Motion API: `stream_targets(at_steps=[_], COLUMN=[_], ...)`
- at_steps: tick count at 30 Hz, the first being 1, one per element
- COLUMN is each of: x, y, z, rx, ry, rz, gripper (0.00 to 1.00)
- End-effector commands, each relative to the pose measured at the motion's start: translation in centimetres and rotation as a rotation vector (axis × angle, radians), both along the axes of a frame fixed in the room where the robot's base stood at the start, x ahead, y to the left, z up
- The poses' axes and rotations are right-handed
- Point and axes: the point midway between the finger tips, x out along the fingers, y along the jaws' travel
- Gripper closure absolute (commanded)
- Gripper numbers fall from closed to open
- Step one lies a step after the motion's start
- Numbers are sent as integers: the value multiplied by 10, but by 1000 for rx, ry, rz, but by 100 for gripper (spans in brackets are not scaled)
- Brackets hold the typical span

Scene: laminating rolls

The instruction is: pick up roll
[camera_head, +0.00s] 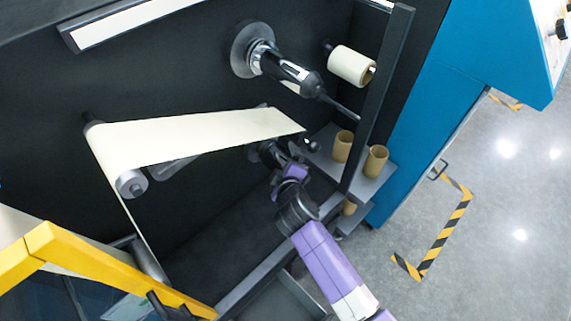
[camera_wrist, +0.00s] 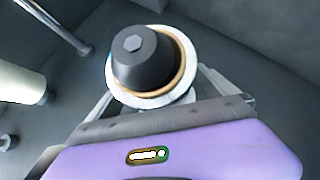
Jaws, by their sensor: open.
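In the wrist view, a roll (camera_wrist: 185,52) shows as a cream ring with a brown core, around a dark tapered spindle end (camera_wrist: 140,58). My gripper (camera_wrist: 155,93) is open, with its pale fingers on either side of the roll. I cannot tell whether they touch it. In the head view, my gripper (camera_head: 266,152) reaches into the machine just under the pale web (camera_head: 200,134), which partly covers it. The roll between the fingers is not clearly visible there. Another cream roll (camera_head: 349,64) sits on a holder at the upper right of the dark panel.
Brown cardboard cores (camera_head: 376,161) stand on a grey shelf (camera_head: 368,184) right of my arm. A dark upright post (camera_head: 378,95) rises beside it. A black spindle (camera_head: 285,70) juts out above the web. A yellow frame (camera_head: 50,243) is at lower left. The right floor is open.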

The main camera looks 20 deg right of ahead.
Motion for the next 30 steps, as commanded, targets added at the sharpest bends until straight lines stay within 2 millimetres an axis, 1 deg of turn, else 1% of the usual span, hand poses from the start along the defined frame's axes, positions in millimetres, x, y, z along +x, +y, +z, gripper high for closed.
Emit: stream_targets(at_steps=[1,2,3,5,6,8,9,13,26,30], x=[0,0,0,0,0,0,0,0,1,-15], y=[0,0,0,0,0,0,0,0,0,-7], z=[0,0,0,0,0,0,0,0,2,2], rx=[0,0,0,0,0,0,0,0,1,-1], ry=[0,0,0,0,0,0,0,0,-5,-2], rz=[0,0,0,0,0,0,0,0,0,-1], gripper=[8,13,21,33,41,53,61,86,87,87])
